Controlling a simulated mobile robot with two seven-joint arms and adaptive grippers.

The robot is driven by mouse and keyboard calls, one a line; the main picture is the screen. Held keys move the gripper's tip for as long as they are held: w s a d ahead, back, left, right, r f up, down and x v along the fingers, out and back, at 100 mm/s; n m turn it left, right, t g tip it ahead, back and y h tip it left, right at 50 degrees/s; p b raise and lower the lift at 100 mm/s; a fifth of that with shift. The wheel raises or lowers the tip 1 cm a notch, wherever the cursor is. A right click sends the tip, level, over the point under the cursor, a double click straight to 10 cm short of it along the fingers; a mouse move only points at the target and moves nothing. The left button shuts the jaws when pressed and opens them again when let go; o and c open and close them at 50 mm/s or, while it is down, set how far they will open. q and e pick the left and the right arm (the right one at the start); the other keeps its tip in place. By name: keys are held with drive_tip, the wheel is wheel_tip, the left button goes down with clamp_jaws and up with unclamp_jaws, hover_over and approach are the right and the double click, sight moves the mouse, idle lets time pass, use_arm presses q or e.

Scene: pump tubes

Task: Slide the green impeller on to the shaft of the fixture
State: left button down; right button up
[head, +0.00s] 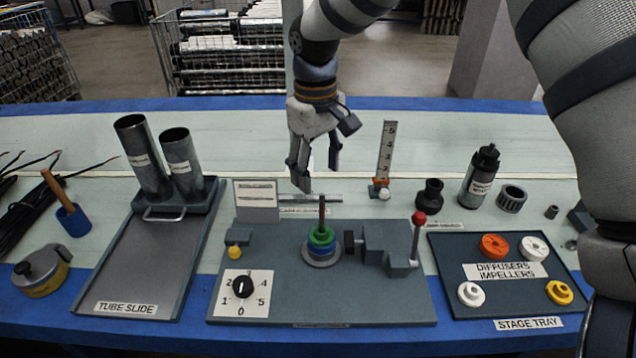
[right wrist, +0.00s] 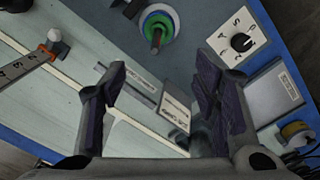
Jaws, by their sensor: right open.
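The green impeller (head: 321,236) sits around the upright shaft (head: 322,211) of the fixture (head: 390,308), on top of a blue ring (head: 322,249) and a grey round base. The shaft's reddish-brown top sticks up above it. In the right wrist view the green impeller (right wrist: 158,21) also shows around the shaft (right wrist: 156,40), beyond the fingertips. My right gripper (head: 318,172) is open and empty, above and behind the shaft, apart from the impeller. Its two dark fingers (right wrist: 160,72) stand wide apart in the right wrist view. My left gripper is not in view.
The fixture has a red-knobbed lever (head: 418,220) and a numbered dial (head: 243,286). A stage tray (head: 445,250) at right holds orange, white and yellow parts. The tube slide (head: 120,270) with two metal tubes is at left. A scale (head: 386,150) and black bottle (head: 480,178) stand behind.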

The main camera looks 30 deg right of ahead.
wheel_tip(320, 180, up, 8)
drive_tip(key=shift+f, duration=0.2)
drive_tip(key=shift+a, duration=0.1)
idle(0.7)
